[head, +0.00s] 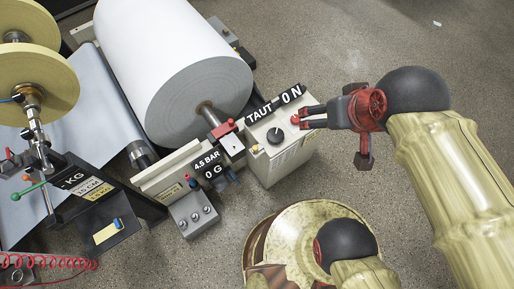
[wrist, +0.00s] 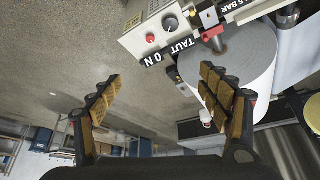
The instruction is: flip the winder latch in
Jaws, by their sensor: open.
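The winder latch appears to be the red block (head: 223,129) by the end of the white roll's shaft in the head view. A red part also shows beside the shaft in the wrist view (wrist: 212,33). The white paper roll (head: 185,75) sits on its shaft, its grey end facing me. My gripper (head: 304,117) is open and empty, to the right of the latch, over the right edge of the tension box. In the wrist view my gripper's (wrist: 160,75) fingers are spread wide with nothing between them. The latch's exact position is too small to tell.
The tension box (head: 282,160), labelled "TAUT 0 N", has a black knob (head: 275,136) and stands between my gripper and the latch. A "4.5 BAR" panel (head: 208,164) and a grey switch box (head: 194,214) stand to the left.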

